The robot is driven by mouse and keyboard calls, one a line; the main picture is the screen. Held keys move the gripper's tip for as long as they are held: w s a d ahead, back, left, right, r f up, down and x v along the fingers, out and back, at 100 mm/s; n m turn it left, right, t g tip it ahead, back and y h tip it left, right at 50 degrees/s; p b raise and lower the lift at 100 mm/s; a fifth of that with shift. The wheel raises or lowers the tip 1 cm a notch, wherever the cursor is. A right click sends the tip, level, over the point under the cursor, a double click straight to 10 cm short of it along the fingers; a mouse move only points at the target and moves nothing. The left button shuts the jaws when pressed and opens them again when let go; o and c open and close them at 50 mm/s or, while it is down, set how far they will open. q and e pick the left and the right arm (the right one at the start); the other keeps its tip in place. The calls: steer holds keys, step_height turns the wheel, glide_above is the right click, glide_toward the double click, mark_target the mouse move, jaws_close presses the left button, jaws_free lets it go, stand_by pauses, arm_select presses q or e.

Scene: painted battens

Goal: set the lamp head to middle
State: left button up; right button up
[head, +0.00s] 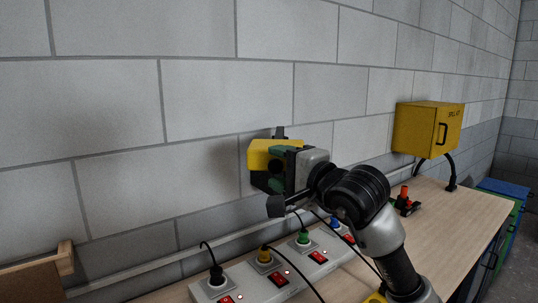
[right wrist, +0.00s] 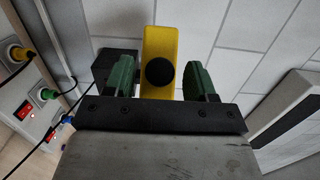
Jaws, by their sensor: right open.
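A yellow block with a round black knob, which I take to be the lamp head (head: 268,150), is near the wall in the head view. Dark parts show above and below it. It also shows in the right wrist view (right wrist: 160,40). My right gripper (head: 283,170) is open, with green fingers. In the right wrist view its fingers (right wrist: 160,82) stand either side of the yellow block, with a gap on each side. The head's tilt is hard to judge, as the gripper partly hides it. My left gripper is out of view.
A white power strip (head: 238,287) with several coloured plugs and red switches lies on the wooden bench (head: 452,215). A yellow spill kit box (head: 418,128) is at the wall on the right. A brown wooden piece (head: 35,272) is at lower left.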

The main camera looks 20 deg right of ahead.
steer(key=shift+p+x, duration=0.4)
steer(key=shift+x, duration=1.15)
steer(key=shift+c, duration=0.2)
steer(key=c, duration=0.9)
steer(key=shift+f, duration=0.1)
